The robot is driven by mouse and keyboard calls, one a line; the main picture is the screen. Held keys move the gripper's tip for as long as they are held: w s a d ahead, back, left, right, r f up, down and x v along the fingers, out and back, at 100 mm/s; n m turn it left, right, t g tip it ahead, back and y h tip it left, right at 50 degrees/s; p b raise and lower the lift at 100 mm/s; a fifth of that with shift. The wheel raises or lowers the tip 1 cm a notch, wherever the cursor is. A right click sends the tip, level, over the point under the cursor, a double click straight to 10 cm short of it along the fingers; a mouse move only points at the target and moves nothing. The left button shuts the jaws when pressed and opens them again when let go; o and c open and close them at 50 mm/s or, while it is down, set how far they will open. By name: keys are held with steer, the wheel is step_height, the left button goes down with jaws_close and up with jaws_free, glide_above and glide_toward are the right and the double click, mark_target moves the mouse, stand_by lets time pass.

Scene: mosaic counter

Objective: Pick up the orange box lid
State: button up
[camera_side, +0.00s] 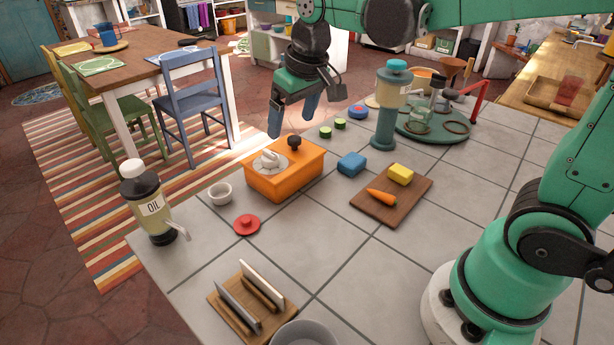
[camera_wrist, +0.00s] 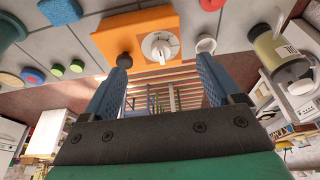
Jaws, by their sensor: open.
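The orange box (camera_side: 284,178) stands on the tiled counter, with its orange lid (camera_side: 310,152) on top. A round black knob (camera_side: 294,141) and a pale dial-like piece (camera_side: 269,160) sit on the top. In the wrist view the orange top (camera_wrist: 110,39) shows at the upper middle, with the black knob (camera_wrist: 123,61) and the white dial (camera_wrist: 160,46). My gripper (camera_side: 291,122) is above the box, its two blue fingers apart and empty. In the wrist view my gripper (camera_wrist: 163,66) has the black knob at its left fingertip; I cannot tell whether they touch.
A white bowl (camera_side: 220,194) and a red lid (camera_side: 246,225) lie left of the box, near an oil bottle (camera_side: 153,204). A blue sponge (camera_side: 351,164) and a cutting board (camera_side: 393,204) are to its right. A teal-topped dispenser (camera_side: 386,110) stands behind.

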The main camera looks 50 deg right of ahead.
mark_target(270, 152)
steer(key=w+f+g, duration=0.1)
steer(key=w, duration=0.1)
steer(key=w+f+g, duration=0.1)
steer(key=w, duration=0.1)
steer(key=w+f+g, duration=0.1)
steer(key=w, duration=0.1)
steer(key=shift+w+d+f, duration=0.15)
steer(key=shift+d+f, duration=0.05)
steer(key=shift+f, duration=0.15)
steer(key=shift+w+f, duration=0.25)
steer(key=shift+f, duration=0.05)
steer(key=shift+w+f, duration=0.15)
steer(key=shift+f, duration=2.85)
steer(key=shift+c, duration=0.2)
jaws_close()
